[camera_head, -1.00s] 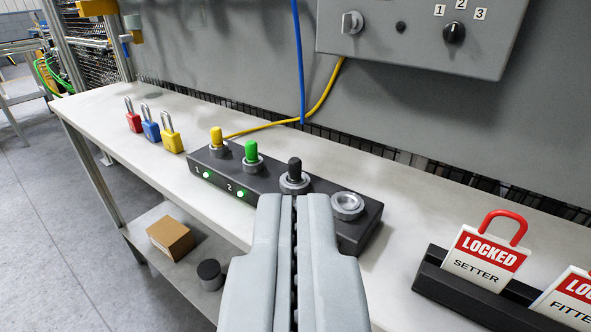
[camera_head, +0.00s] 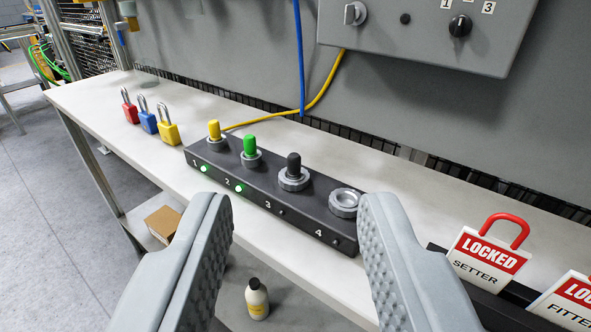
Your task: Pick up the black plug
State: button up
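The black plug (camera_head: 293,166) stands upright in a round metal socket above the number 3 on a dark socket box (camera_head: 262,205). My gripper (camera_head: 298,215) is open and empty, its two grey fingers spread wide in front of the box. The plug shows between and beyond the fingertips, and neither finger touches it. On the same box a yellow plug (camera_head: 214,130) sits in socket 1 and a green plug (camera_head: 250,146) in socket 2. Socket 4 (camera_head: 345,202) is empty. Green lights glow at 1 and 2; those at 3 and 4 look unlit.
Red, blue and yellow padlocks (camera_head: 148,121) stand on the white bench (camera_head: 95,100) at left. Locked tags (camera_head: 487,250) stand in a dark holder at right. A grey control panel (camera_head: 415,30) hangs above. A bottle (camera_head: 257,300) and a cardboard box (camera_head: 163,222) sit lower down.

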jog(key=w+r+n+g, duration=0.1)
jog(key=w+r+g, duration=0.2)
jog(key=w+g, duration=0.65)
jog(key=n+g, duration=0.3)
jog(key=g, duration=0.3)
send_near(295, 156)
jog(key=f, duration=0.6)
jog(key=w+f, duration=0.1)
jog(key=f, duration=0.2)
jog(key=shift+w+f, duration=0.1)
jog(key=shift+f, duration=0.15)
grip_shut()
